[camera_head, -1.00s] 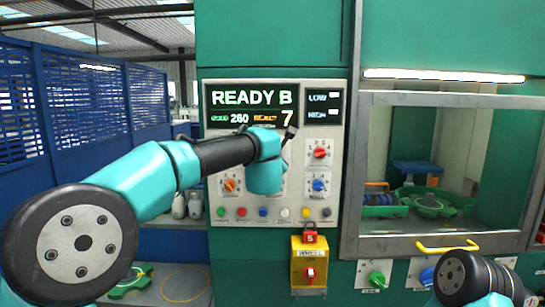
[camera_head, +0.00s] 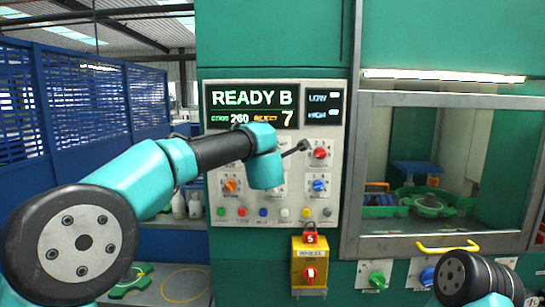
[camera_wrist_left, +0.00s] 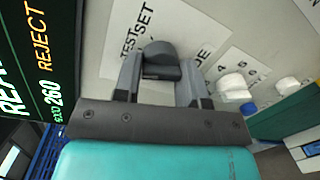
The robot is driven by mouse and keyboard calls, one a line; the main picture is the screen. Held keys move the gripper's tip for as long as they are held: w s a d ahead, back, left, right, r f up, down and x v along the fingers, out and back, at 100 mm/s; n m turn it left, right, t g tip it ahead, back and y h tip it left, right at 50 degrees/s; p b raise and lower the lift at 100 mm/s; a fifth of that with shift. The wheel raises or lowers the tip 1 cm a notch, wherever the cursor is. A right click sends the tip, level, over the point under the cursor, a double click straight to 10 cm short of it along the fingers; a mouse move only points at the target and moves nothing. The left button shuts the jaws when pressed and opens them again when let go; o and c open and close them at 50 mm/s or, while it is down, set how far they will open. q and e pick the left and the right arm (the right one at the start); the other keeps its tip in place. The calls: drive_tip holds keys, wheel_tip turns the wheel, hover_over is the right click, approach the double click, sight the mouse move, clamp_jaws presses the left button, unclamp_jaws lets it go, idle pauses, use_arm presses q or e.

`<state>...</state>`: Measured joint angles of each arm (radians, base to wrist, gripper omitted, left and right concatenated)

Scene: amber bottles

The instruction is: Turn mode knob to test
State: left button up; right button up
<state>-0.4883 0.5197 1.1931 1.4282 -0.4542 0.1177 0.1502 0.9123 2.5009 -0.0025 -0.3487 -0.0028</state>
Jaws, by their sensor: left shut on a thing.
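In the left wrist view my left gripper (camera_wrist_left: 161,66) is shut on a dark grey knob (camera_wrist_left: 160,50) on the pale control panel (camera_wrist_left: 105,68). One finger is on each side of it. Labels reading TEST and SET are printed beside the knob, and a partly covered label ending in DE is on its other side. I cannot tell which label the knob points to. In the head view my left arm and wrist cover this knob and the gripper's fingers. My right gripper is out of view; only part of that arm shows at the lower right.
The display (camera_head: 251,105) above reads READY B. Red (camera_head: 320,153), orange (camera_head: 231,185) and blue (camera_head: 319,186) knobs are close to my left wrist. A row of small buttons and a yellow switch box (camera_head: 309,262) are below. A windowed cabinet with a yellow handle (camera_head: 447,247) is at right.

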use_arm(q)
drive_tip(key=shift+r+m, duration=0.25)
drive_tip(key=shift+m, duration=1.15)
drive_tip(key=o, duration=0.9)
drive_tip(key=shift+f, duration=0.1)
drive_tip(key=shift+s, duration=0.1)
drive_tip(key=s+r, duration=0.1)
drive_tip(key=s, duration=1.6)
drive_tip(key=shift+a, duration=0.4)
drive_tip(key=shift+s, duration=0.1)
